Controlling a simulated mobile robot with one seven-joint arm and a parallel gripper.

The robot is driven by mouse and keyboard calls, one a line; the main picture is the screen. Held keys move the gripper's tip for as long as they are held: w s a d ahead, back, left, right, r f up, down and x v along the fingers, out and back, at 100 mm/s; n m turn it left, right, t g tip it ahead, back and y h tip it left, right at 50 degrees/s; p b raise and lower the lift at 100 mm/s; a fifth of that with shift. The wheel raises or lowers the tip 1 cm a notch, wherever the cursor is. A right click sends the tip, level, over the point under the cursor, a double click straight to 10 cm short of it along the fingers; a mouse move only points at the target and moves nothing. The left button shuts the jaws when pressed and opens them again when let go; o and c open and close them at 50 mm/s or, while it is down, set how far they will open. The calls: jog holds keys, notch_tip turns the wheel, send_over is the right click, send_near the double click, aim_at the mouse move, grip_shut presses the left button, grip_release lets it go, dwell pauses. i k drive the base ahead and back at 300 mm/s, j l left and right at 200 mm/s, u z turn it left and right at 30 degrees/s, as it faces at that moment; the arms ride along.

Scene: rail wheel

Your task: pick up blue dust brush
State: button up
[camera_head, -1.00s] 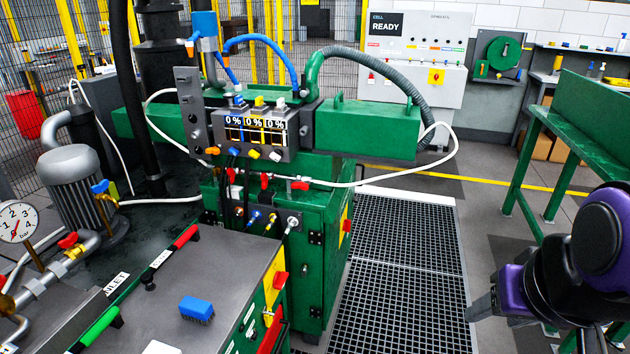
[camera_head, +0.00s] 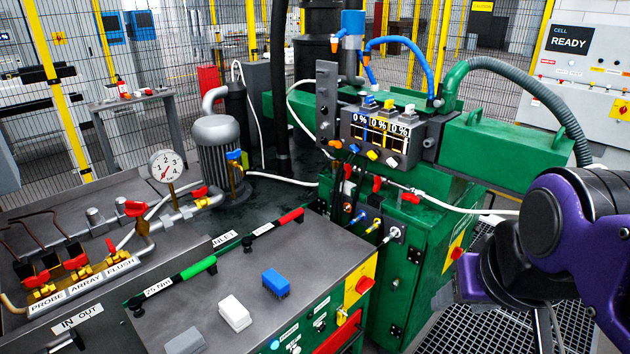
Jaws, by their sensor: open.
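The blue dust brush (camera_head: 276,282) is a small blue block with darker bristles below. It lies on the grey top of the bench (camera_head: 215,290), near the front right part of that top. My gripper (camera_head: 440,300) is at the right of the view, to the right of the brush and well apart from it, above the floor grating. Its fingers are partly seen at the end of my purple and black arm. It is open and nothing shows between the fingers.
A white block (camera_head: 235,313) and a grey block (camera_head: 185,341) lie left of the brush. Green-handled (camera_head: 185,276) and red-handled (camera_head: 275,228) torque wrenches lie along the bench's back edge. A green cabinet (camera_head: 420,265) stands between bench and arm. A pressure gauge (camera_head: 167,166) and valves stand left.

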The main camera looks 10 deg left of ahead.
aim_at(277, 285)
jog(key=i+l+u, duration=0.1)
jog(key=u, duration=0.25)
jog(key=i+l+u, duration=0.15)
jog(key=u, duration=0.2)
jog(key=l+u, duration=0.15)
jog(key=u, duration=0.25)
jog(key=i, duration=0.05)
